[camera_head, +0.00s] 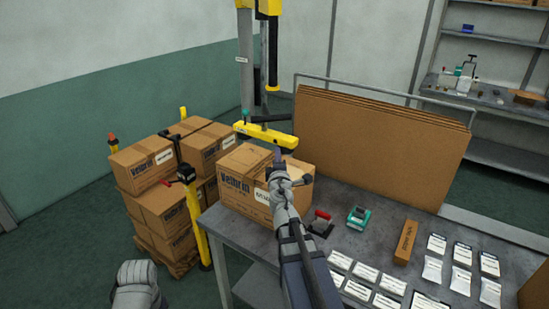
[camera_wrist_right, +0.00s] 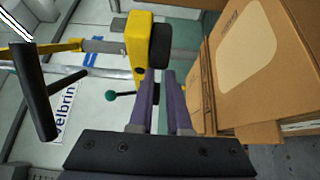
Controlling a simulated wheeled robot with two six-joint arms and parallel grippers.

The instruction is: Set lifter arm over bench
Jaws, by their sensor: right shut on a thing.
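The lifter has a grey upright column (camera_head: 246,60) with yellow parts at the top. Its yellow crossbar (camera_head: 265,134) hangs level just behind and above a carton (camera_head: 243,190) at the bench's left end. A yellow block with a black end (camera_wrist_right: 140,42) shows close up in the right wrist view. My right gripper (camera_head: 278,156) is at the crossbar's near side, above the carton. Its purple fingers (camera_wrist_right: 158,82) are shut on the lifter; the gripped part is mostly hidden. The grey bench (camera_head: 340,240) runs to the right.
Stacked cartons (camera_head: 165,215) stand left of the bench, with a yellow post (camera_head: 196,225) between. Cardboard sheets (camera_head: 375,145) stand in a rack at the bench's back. A teal device (camera_head: 358,217), a small brown box (camera_head: 406,243) and several labels lie on the bench.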

